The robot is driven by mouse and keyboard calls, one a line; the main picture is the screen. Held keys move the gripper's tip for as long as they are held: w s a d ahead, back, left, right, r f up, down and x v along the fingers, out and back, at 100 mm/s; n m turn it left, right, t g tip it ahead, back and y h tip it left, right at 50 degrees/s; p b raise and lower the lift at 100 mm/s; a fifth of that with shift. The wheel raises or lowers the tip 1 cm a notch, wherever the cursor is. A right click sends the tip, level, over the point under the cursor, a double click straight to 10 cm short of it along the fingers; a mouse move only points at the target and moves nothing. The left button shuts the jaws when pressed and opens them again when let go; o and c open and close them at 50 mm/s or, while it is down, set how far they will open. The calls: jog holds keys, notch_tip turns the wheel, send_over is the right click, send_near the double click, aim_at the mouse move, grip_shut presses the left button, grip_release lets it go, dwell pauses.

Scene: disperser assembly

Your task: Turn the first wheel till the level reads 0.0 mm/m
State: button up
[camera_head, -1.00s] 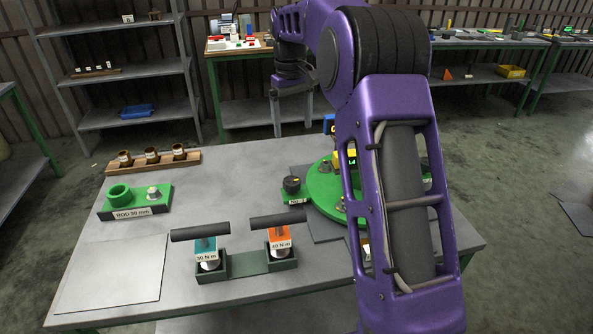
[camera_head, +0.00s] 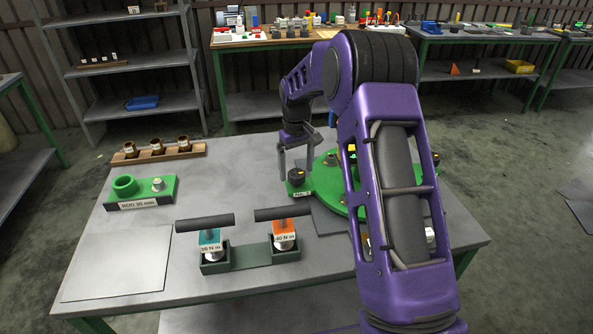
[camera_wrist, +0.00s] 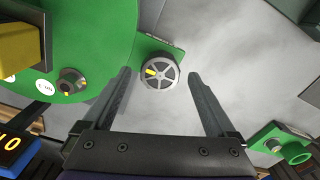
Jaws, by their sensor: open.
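The first wheel is a dark round knob (camera_head: 297,177) on a green tab with a label, at the left edge of the green disc (camera_head: 328,190). In the wrist view the wheel (camera_wrist: 158,72) shows spokes and a yellow mark at its left. In the head view my gripper (camera_head: 297,158) is just over the wheel. A yellow block (camera_wrist: 18,45), perhaps the level, is partly in the wrist view; its reading is not visible. My arm hides much of the disc.
A blue device with orange digits (camera_wrist: 14,143) is cut off at the wrist view's lower left. Two T-handled tools, teal (camera_head: 210,238) and orange (camera_head: 284,232), stand in a green holder in front. A green rod fixture (camera_head: 125,186) and a wooden cup rack (camera_head: 185,152) are at left.

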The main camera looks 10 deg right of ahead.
jog(key=shift+f, duration=0.6)
jog(key=c, duration=1.4)
